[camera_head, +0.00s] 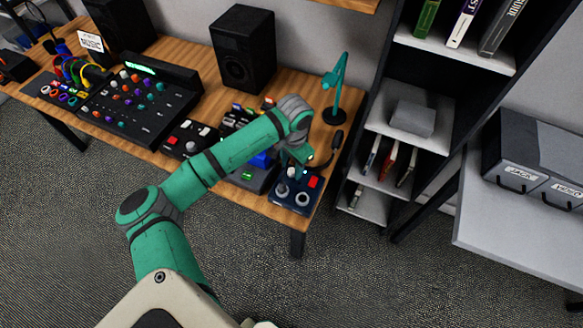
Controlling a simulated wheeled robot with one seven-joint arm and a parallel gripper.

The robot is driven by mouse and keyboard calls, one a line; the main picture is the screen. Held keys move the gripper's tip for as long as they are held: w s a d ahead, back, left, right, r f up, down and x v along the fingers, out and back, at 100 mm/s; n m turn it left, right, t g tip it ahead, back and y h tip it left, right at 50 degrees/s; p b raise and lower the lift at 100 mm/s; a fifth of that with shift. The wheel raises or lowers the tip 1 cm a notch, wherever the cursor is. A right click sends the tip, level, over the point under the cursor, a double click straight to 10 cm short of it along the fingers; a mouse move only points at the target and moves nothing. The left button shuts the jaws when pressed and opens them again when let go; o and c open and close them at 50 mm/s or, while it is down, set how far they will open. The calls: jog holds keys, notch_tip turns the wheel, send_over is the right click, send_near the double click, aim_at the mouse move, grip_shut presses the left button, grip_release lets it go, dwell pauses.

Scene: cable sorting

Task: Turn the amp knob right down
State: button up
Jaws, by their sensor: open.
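A small dark blue box (290,207) with pale round knobs and a red patch sits at the table's right front corner. It may be the amp, but no label is readable. A pale knob (302,199) stands near its front right, and another is at its left. My gripper (294,173) points down just above the back part of this box and is open. It hides part of the box top. The fingertips are small, and I cannot tell whether they touch anything. The knob's pointer setting is too small to read.
A mixing console (140,103), coloured cables (77,70) and a speaker (243,48) stand on the wooden table. A dark shelf (375,120) stands right of the table. Labelled drawers (515,165) are farther right.

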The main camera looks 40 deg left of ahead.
aim_at(292, 172)
notch_tip(292, 172, up, 9)
jog(key=shift+d+r, duration=0.15)
jog(key=shift+d, duration=0.05)
dwell(0.6)
